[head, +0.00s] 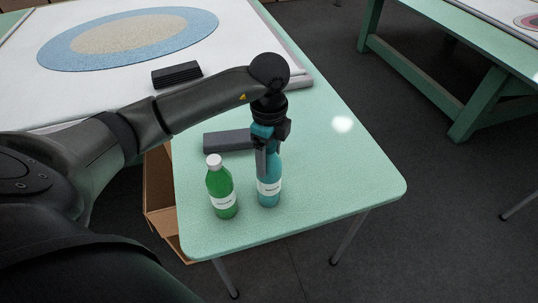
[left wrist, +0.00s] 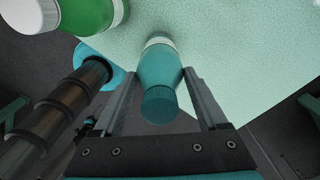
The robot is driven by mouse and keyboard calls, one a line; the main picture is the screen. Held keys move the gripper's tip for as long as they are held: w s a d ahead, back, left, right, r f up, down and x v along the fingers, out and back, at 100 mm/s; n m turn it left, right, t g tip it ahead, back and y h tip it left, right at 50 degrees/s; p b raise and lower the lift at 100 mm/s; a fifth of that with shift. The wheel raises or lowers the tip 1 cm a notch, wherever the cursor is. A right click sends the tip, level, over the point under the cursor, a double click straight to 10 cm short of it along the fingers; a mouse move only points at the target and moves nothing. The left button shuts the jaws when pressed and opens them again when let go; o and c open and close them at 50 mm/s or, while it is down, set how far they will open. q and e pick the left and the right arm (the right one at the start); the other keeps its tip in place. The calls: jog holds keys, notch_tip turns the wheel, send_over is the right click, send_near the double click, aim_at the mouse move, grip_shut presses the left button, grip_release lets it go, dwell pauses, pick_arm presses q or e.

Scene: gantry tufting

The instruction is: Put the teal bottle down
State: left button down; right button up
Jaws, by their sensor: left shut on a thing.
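The teal bottle (head: 269,186) has a white label and stands upright at the near part of the green table, its base seeming to touch the top. It also shows in the left wrist view (left wrist: 160,68), between the two fingers. My left gripper (head: 267,155) comes from above and is shut on the upper part of the bottle, hiding its neck and cap in the head view. My right gripper does not show.
A green bottle (head: 222,188) with a white cap stands close on the left. A dark grey block (head: 228,141) lies behind it. A black ribbed block (head: 177,75) is farther back by the round tufted piece (head: 128,32). The table's right part (head: 345,165) is clear.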

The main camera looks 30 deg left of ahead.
pick_arm(q)
grip_release()
jog(key=shift+f, duration=0.1)
notch_tip(320, 180, up, 12)
jog(key=shift+r+p, duration=0.2)
jog(key=shift+p, duration=0.4)
